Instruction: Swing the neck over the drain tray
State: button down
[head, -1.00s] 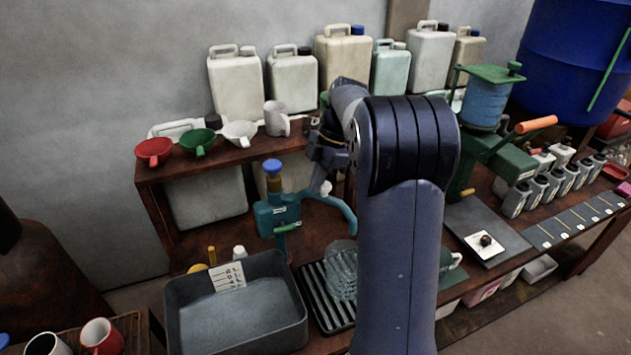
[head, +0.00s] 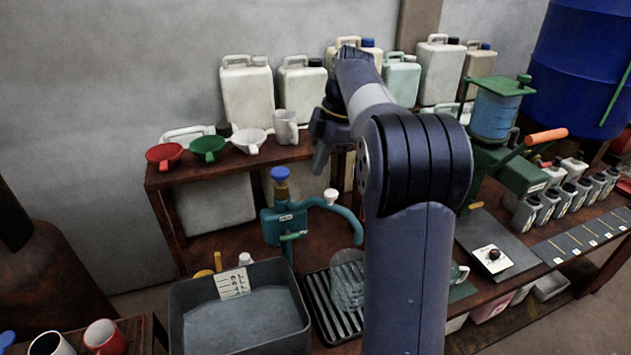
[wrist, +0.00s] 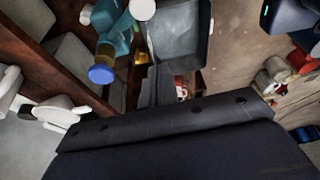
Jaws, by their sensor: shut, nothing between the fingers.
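The teal tap (head: 277,222) stands behind the basin and has a blue top knob. Its curved neck (head: 342,209) reaches right, with a white knob (head: 331,196) on it and its end bent down near the back of the black ribbed drain tray (head: 322,308). I cannot tell whether the end is over the tray. A clear glass vessel (head: 347,287) stands on the tray. My gripper (head: 320,160) is shut and empty, above and apart from the neck.
A grey basin (head: 187,328) with a white card stands left of the tray. A shelf (head: 190,177) behind holds red, green and white funnels, a white jug (head: 285,127) and several canisters. A green press (head: 512,158) stands right. My arm hides part of the bench.

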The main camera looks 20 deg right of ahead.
jog(key=shift+v, duration=0.8)
jog(key=shift+w+f, duration=0.1)
notch_tip(320, 180, down, 9)
jog(key=p, duration=0.1)
jog(key=shift+d+f, duration=0.15)
jog(key=shift+d, duration=0.25)
jog(key=shift+w, duration=0.15)
